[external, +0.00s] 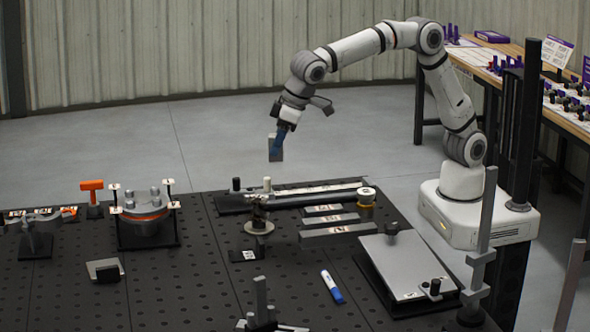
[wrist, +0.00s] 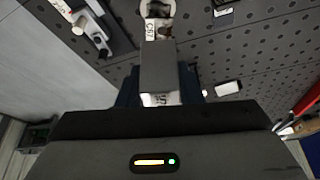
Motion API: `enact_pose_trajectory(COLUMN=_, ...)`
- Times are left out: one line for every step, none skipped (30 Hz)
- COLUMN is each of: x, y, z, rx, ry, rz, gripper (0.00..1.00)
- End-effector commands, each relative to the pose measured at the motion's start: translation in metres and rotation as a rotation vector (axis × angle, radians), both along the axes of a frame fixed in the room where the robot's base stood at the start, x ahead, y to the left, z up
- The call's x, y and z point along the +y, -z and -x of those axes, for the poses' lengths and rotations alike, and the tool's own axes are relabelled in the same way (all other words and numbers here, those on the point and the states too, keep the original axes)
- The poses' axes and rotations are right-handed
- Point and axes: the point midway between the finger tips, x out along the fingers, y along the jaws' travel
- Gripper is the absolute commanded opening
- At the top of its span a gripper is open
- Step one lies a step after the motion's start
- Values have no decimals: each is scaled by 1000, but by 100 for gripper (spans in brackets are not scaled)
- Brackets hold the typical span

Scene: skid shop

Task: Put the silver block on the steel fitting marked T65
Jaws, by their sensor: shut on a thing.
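The silver block (external: 275,148) is a grey rectangular piece held between the blue fingers of my gripper (external: 280,136), high above the back edge of the dark table. In the wrist view the block (wrist: 158,68) sits between the fingers, with a small white label at its near end. Past the block, a metal piece with a white tag (wrist: 153,28) shows, partly covered by the block; I cannot read its tag surely. In the external view a steel fitting with a round flange (external: 259,227) stands on a tagged dark base. No T65 mark is readable.
A clamp fixture with posts (external: 146,215) and an orange-handled tool (external: 93,197) stand on the left. Flat bars (external: 338,230), a yellow-banded cylinder (external: 366,196) and a large plate (external: 405,265) lie at right. A blue-and-white marker (external: 332,287) lies in front. Bare perforated table lies between.

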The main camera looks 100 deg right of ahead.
Motion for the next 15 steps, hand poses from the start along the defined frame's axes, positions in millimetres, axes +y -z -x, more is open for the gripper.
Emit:
enact_pose_trajectory(x=1, y=-1, z=19, rx=-4, ry=5, rz=-1, gripper=4)
enact_pose_trajectory(x=1, y=-3, z=29, rx=-4, ry=10, rz=-1, gripper=4)
enact_pose_trajectory(x=2, y=-4, z=43, rx=-5, ry=16, rz=1, gripper=4)
enact_pose_trajectory(x=2, y=-5, z=54, rx=-5, ry=21, rz=1, gripper=4)
enact_pose_trajectory(x=1, y=-6, z=64, rx=-5, ry=27, rz=1, gripper=4)
enact_pose_trajectory(x=0, y=-6, z=79, rx=-5, ry=34, rz=0, gripper=4)
enact_pose_trajectory(x=0, y=-6, z=89, rx=-5, ry=38, rz=0, gripper=4)
enact_pose_trajectory(x=-1, y=-6, z=100, rx=-5, ry=43, rz=1, gripper=4)
enact_pose_trajectory(x=-3, y=-5, z=115, rx=-6, ry=50, rz=1, gripper=4)
enact_pose_trajectory(x=-4, y=-4, z=125, rx=-7, ry=55, rz=2, gripper=4)
enact_pose_trajectory(x=-6, y=-3, z=136, rx=-7, ry=60, rz=2, gripper=4)
enact_pose_trajectory(x=-8, y=-1, z=151, rx=-8, ry=66, rz=2, gripper=4)
enact_pose_trajectory(x=-10, y=0, z=161, rx=-9, ry=72, rz=2, gripper=4)
enact_pose_trajectory(x=-12, y=2, z=172, rx=-10, ry=76, rz=3, gripper=4)
enact_pose_trajectory(x=-14, y=5, z=184, rx=-11, ry=83, rz=3, gripper=4)
